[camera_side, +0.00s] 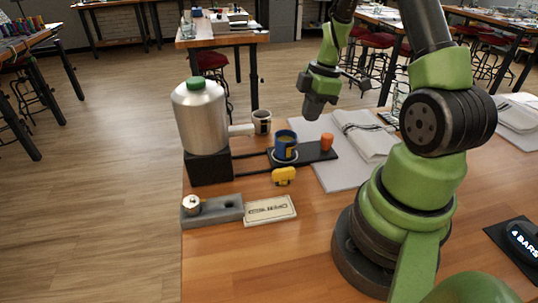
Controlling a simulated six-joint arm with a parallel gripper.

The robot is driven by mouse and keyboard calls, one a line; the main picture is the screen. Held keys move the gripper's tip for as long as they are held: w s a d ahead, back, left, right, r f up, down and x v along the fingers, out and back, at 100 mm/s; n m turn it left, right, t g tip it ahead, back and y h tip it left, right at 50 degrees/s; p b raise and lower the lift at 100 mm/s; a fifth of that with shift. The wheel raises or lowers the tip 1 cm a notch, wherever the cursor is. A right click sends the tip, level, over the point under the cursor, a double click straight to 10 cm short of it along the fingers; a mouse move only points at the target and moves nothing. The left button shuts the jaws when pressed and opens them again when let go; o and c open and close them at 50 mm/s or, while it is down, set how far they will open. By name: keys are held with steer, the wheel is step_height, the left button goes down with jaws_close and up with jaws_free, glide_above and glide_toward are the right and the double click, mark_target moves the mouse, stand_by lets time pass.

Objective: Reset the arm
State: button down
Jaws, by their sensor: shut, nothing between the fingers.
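My gripper (316,108) hangs above the far part of the wooden table, pointing down. It is shut and empty, well clear of the things below it. My green and black arm rises from its base at the right of the table and bends over at the top, where the picture cuts it off. An orange cylinder (327,142) stands on the same tray.
A silver bottle with a green cap (201,112) stands on a black block (209,168) at the left. Near it are a small cup (262,122), a yellow object (284,176), a grey holder (213,211) and a label plate (269,211). The table's front middle (255,265) is clear.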

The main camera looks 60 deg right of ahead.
steer(key=w+a+r+m+t, duration=0.1)
steer(key=w+a+r+m, duration=0.15)
steer(key=a+r, duration=0.45)
steer(key=s+a+r+m+t, duration=0.4)
steer(key=s+a+r+m, duration=0.6)
steer(key=a+r, duration=0.3)
steer(key=shift+s+a+r+t, duration=0.15)
steer(key=shift+s+a+t, duration=0.15)
steer(key=shift+s, duration=0.4)
